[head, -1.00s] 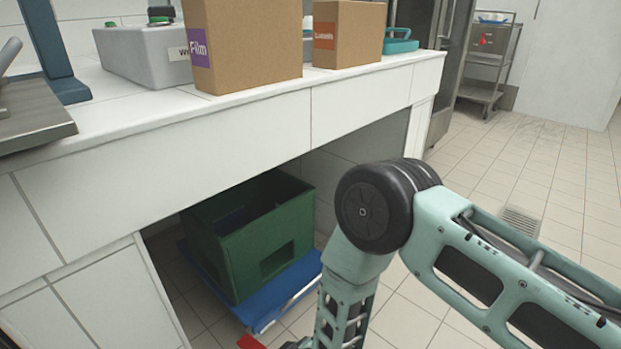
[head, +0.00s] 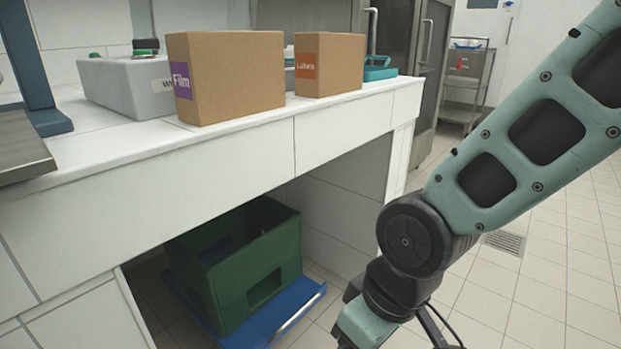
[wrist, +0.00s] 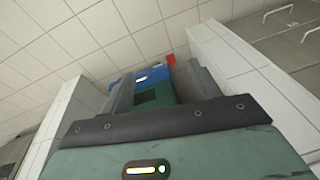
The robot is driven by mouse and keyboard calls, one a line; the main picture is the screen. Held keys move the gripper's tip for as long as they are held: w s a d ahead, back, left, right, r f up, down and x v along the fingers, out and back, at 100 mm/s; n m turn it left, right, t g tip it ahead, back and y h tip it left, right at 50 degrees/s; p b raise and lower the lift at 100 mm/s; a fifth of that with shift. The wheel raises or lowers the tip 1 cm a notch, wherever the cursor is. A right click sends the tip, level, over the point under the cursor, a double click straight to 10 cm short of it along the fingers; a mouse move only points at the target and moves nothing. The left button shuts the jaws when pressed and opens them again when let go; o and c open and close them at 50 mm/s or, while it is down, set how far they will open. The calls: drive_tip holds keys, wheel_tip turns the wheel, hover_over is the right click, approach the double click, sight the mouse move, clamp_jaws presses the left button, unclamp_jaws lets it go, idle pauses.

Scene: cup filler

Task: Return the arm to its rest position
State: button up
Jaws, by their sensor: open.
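My gripper (wrist: 160,90) shows in the wrist view with its two grey fingers apart and nothing between them. Past the fingers, the wrist view shows the blue dolly and the green crate some way off. In the head view my arm reaches down from the upper right to a black joint in front of the counter's right end. The gripper itself is below the head picture's lower edge.
A tiled counter (head: 235,160) holds a Film box (head: 235,78), a Labels box (head: 335,65) and a grey box (head: 125,85). Under it, a green crate (head: 235,275) stands on a blue dolly (head: 290,308). Tiled floor (head: 550,270) at right is clear, with a trolley (head: 463,85) at the back.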

drive_tip(key=s+d+r+h, duration=0.2)
drive_tip(key=s+d+r, duration=0.2)
drive_tip(key=s+d, duration=0.25)
wheel_tip(320, 180, up, 36)
drive_tip(key=d+p, duration=0.1)
drive_tip(key=p, duration=3.5)
drive_tip(key=shift+r+m+g, duration=0.2)
drive_tip(key=shift+m+g, duration=0.1)
drive_tip(key=shift+g, duration=0.1)
